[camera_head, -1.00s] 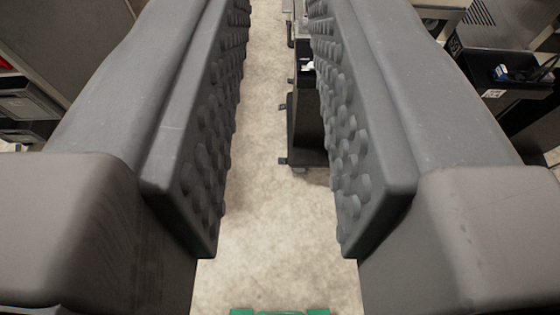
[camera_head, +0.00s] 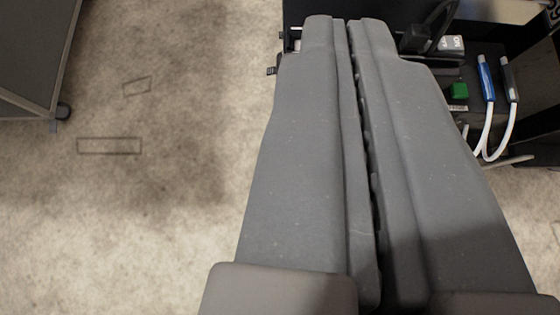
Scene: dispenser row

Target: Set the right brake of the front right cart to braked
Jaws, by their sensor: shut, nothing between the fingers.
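My gripper (camera_head: 346,22) is shut and empty. Its two long grey fingers lie together and fill the middle of the view. Beyond the fingertips is a black cart-like unit (camera_head: 296,10), largely hidden by the fingers. A small black tab (camera_head: 271,71), perhaps a brake pedal, sticks out low at its left, just left of my fingers. I cannot tell whether this is the right brake or how it is set. My fingertips appear above this area; contact cannot be told.
A grey cart or cabinet (camera_head: 35,55) with a dark caster (camera_head: 63,112) stands at the upper left. At the right, a dark unit holds a green block (camera_head: 458,91) and blue-handled (camera_head: 486,78) and grey-handled (camera_head: 510,78) tools with white hoses. The pale floor (camera_head: 150,220) at left is clear.

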